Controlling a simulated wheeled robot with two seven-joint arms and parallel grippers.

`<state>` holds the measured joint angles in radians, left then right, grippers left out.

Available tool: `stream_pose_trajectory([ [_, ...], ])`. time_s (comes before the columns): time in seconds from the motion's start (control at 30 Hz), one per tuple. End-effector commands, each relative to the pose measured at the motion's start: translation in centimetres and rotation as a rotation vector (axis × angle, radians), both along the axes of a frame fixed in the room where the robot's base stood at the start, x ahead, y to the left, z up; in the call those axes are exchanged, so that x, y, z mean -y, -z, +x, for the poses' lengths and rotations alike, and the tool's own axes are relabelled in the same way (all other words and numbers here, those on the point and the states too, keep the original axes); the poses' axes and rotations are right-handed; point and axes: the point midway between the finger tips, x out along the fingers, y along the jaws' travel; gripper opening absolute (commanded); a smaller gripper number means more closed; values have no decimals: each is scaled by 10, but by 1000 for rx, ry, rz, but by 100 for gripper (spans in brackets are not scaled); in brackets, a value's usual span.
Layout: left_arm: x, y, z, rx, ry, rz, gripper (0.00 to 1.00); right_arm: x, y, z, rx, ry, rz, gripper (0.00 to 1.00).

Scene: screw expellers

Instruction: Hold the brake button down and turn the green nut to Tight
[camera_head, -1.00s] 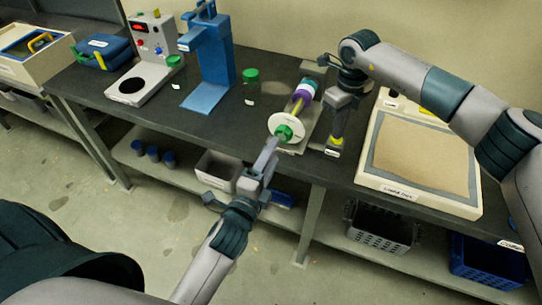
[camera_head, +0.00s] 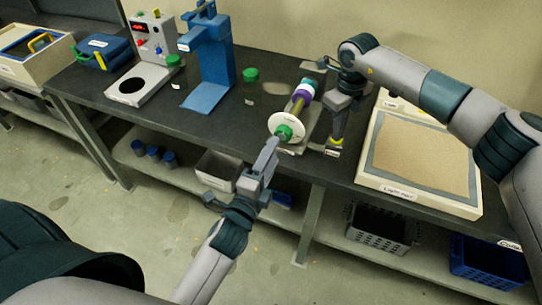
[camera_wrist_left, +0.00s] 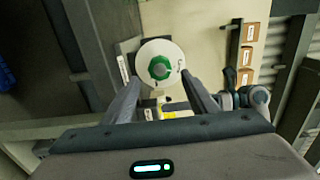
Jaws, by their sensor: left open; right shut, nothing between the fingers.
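The green nut (camera_head: 284,132) sits at the centre of a white disc (camera_head: 275,123) on the near end of a horizontal spindle. It also shows in the left wrist view (camera_wrist_left: 160,67). My left gripper (camera_head: 271,145) is open and empty, just in front of and below the nut, apart from it. In the left wrist view its fingers (camera_wrist_left: 162,97) are spread, with the nut ahead of the gap.
A blue press (camera_head: 211,65) and a green lid (camera_head: 250,74) stand left of the spindle. A light box (camera_head: 385,193) is close on the right. The bench's front edge lies below the disc, with a grey bin (camera_head: 218,168) on the lower shelf.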

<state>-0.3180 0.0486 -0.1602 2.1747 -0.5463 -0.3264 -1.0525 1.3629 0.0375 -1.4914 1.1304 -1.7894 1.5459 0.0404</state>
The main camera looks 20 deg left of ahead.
Motion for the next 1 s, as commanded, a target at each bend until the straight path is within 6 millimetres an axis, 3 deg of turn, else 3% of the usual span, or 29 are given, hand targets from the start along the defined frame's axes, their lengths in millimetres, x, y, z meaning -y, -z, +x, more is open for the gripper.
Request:
stream_pose_trajectory([
  [1.0,0,0,40,1,1,0,53,0,1,-1,-2,-1,0,0],
])
